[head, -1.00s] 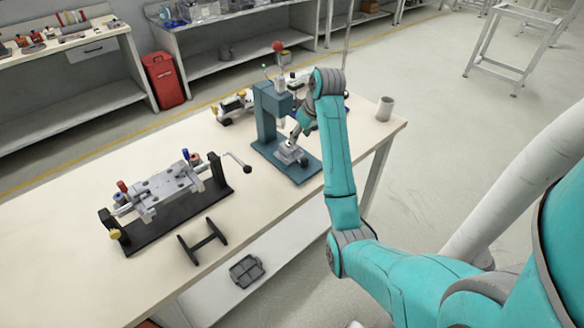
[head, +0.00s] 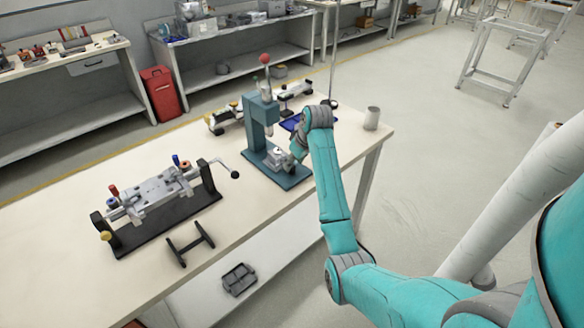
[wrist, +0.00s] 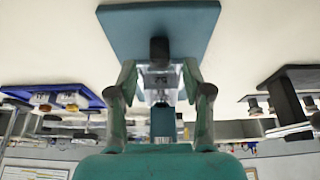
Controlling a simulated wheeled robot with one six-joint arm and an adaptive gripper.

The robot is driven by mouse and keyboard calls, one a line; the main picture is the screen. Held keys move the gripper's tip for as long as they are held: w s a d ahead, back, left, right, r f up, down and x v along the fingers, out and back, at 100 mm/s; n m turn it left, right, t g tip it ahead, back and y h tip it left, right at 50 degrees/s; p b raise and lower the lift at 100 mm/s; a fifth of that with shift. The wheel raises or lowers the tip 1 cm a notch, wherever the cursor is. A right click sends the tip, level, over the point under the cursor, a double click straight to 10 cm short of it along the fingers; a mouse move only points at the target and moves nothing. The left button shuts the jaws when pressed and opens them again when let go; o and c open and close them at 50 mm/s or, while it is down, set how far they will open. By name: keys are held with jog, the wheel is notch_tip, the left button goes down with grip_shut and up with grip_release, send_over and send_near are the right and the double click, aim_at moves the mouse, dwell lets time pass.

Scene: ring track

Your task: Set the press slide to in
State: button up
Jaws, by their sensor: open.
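The teal press (head: 262,118) stands at the far part of the bench, with a red ball at its top. Its metal slide (head: 279,158) sits low on the teal base plate (head: 290,180). In the wrist view, the base plate (wrist: 158,18) is at the top and a dark knob (wrist: 159,48) of the slide shows in the middle. My gripper (wrist: 159,70) is open, with one finger on each side of the slide end and knob; contact cannot be told. In the head view, my gripper (head: 298,147) is at the slide's right end, partly hidden by my wrist.
A clamp fixture (head: 155,200) with a crank and a black H-shaped piece (head: 190,245) lie to the left. A grey cup (head: 371,118) stands at the right end. A blue tray (head: 295,122) lies behind my wrist. The front of the bench is mostly bare.

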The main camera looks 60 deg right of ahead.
jog(key=shift+x, duration=1.85)
grip_shut()
jog(key=shift+w, duration=0.1)
